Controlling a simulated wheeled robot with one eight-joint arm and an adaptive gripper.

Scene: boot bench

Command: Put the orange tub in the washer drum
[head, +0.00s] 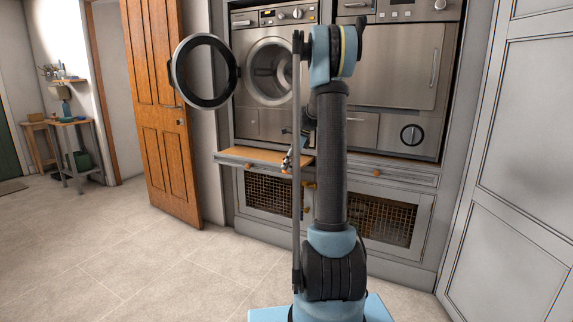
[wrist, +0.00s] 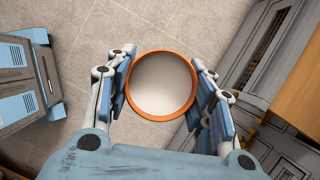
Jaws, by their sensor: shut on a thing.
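The orange tub (wrist: 161,115) is in the wrist view, seen from above, with an orange rim and a pale, empty inside. My gripper (wrist: 163,88) is shut on it, with a finger against each side. In the head view my gripper (head: 289,154) is partly hidden behind my arm, in front of the pull-out shelf; the tub is hard to make out there. The washer drum (head: 270,75) is at the upper middle of the head view, above and behind my gripper. Its round door (head: 203,72) is swung open to the left.
A wooden pull-out shelf (head: 254,156) juts out below the washer. A second steel appliance (head: 398,70) is to the right. A wooden door (head: 163,110) stands ajar at the left. The tiled floor (head: 130,270) at the front left is clear.

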